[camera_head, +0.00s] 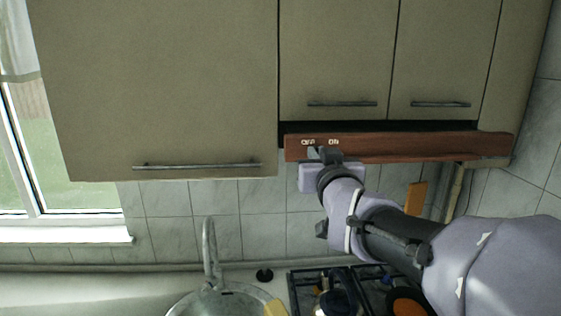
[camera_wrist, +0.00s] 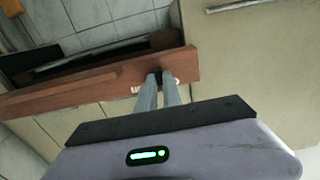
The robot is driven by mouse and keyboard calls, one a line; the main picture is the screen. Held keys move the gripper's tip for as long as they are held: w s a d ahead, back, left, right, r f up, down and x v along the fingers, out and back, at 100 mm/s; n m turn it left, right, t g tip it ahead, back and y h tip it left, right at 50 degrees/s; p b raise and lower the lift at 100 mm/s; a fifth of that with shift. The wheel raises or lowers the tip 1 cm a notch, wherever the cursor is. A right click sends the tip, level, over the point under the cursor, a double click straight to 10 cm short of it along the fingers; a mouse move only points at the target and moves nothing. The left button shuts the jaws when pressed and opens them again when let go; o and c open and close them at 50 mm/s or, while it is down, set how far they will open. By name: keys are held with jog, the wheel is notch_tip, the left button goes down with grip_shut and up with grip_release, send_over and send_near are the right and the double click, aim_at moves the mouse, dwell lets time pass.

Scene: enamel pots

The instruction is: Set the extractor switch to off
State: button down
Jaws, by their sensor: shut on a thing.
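The extractor (camera_head: 430,147) is a reddish-brown wooden strip under the upper cupboards, with white OFF and ON labels near its left end. In the wrist view its strip (camera_wrist: 60,92) crosses the picture on a slant. My gripper (camera_head: 318,153) is at the strip's left end, just below the labels. In the wrist view its two grey fingers (camera_wrist: 160,80) are close together on the small dark extractor switch (camera_wrist: 157,77). The fingers hide most of the switch, and its exact setting cannot be made out.
Beige cupboards (camera_head: 160,80) with bar handles hang above and to the left. Below are a sink with a tap (camera_head: 208,255) and a gas hob (camera_head: 345,285) with cookware. A window (camera_head: 55,150) is at the left. The tiled wall below the strip is clear left of my arm.

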jog(key=shift+d, duration=0.2)
jog(key=c, duration=1.5)
grip_release()
jog(key=shift+a, duration=0.15)
jog(key=s+b, duration=0.1)
jog(key=s, duration=1.6)
jog(key=shift+s, duration=0.25)
jog(key=shift+f, duration=0.1)
